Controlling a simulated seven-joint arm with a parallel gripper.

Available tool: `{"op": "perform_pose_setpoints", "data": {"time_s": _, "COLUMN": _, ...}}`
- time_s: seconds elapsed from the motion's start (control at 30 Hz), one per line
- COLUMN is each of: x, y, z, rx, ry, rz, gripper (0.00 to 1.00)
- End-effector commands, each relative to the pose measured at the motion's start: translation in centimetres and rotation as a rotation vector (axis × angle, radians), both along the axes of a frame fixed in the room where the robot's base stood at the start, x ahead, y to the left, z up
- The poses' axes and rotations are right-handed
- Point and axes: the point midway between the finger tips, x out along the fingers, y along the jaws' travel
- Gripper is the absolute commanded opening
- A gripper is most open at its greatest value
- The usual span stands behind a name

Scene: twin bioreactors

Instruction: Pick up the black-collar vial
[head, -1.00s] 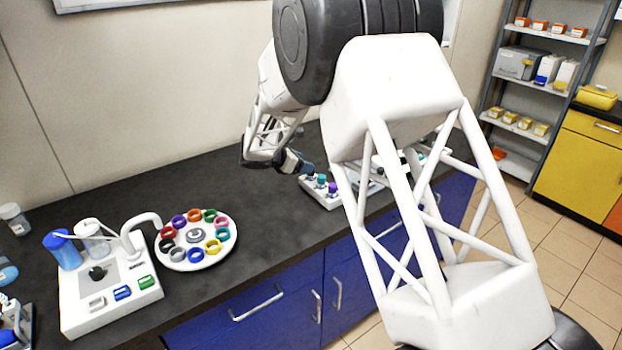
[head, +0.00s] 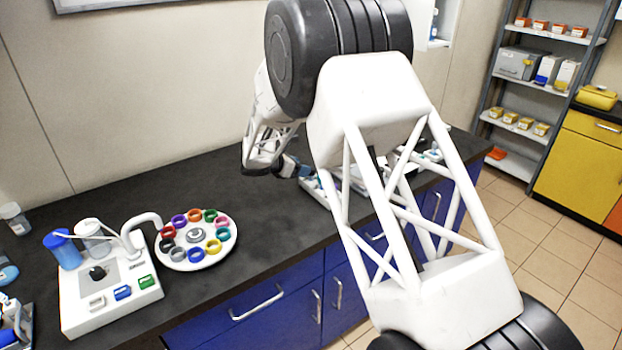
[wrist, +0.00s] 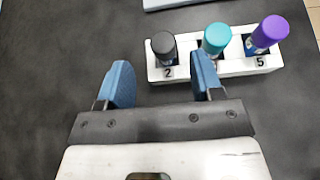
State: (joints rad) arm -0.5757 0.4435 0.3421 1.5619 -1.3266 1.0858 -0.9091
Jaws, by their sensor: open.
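The black-collar vial (wrist: 164,45) stands in the slot marked 2 of a white rack (wrist: 184,73) in the wrist view. My gripper (wrist: 164,78) is open and empty, its two blue fingers apart. The black vial lies just beyond the fingertips, between their lines and nearer the right finger. The right fingertip is close to the rack's front edge; I cannot tell whether it touches. In the head view my gripper (head: 301,170) is small, beside the rack, and my arm hides most of the rack and the vials.
A teal-capped vial (wrist: 217,38) and a purple-capped vial (wrist: 268,33) stand in the same rack, to the right of the black one. A white edge (wrist: 175,4) shows beyond the rack. A white device with a ring carousel (head: 197,262) stands at left. The dark bench (head: 262,222) between is clear.

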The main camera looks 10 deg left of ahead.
Motion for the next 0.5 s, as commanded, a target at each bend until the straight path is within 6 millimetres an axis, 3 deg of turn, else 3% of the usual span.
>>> {"op": "perform_pose_setpoints", "data": {"time_s": 0.5, "x": 0.54, "y": -0.69, "z": -0.39, "rx": 0.0, "ry": 0.0, "rz": -0.001, "gripper": 0.6}}
